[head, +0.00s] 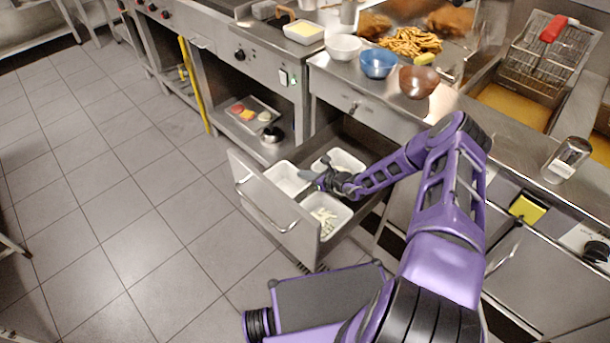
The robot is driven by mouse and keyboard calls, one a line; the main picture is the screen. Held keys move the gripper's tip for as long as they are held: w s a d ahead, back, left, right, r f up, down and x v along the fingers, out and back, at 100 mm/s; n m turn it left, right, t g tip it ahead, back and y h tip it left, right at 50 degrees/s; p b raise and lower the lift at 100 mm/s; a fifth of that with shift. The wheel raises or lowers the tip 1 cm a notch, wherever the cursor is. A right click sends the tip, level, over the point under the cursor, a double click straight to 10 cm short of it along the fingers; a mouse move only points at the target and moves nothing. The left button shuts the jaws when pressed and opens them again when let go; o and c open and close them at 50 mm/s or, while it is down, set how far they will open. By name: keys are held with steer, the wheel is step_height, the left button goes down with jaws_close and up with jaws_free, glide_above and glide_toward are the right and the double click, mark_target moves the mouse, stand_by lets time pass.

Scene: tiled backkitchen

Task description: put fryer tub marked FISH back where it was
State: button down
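Three white tubs are in the open steel drawer in the head view. The left tub (286,180) looks empty. The back tub (349,157) is partly covered by my arm. The front tub (326,222) holds pale pieces. No FISH marking is readable on any of them, so I cannot tell which is the fish tub. My gripper (314,178) is low over the drawer, between the left and back tubs. Its fingers are small and dark, and I cannot tell whether they are open or touching a tub.
The drawer (276,209) stands pulled out below the counter. On the counter are a white bowl (343,47), a blue bowl (378,63), a brown bowl (418,81) and fries (411,42). Fryer baskets (542,57) are at the right. The tiled floor (110,180) at the left is clear.

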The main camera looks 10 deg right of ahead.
steer(key=shift+f, duration=0.1)
steer(key=c, duration=1.1)
jaws_free()
steer(key=shift+r, duration=0.25)
steer(key=p+v, duration=0.1)
steer(key=v, duration=1.1)
steer(key=shift+f+p, duration=0.15)
steer(key=shift+p, duration=0.2)
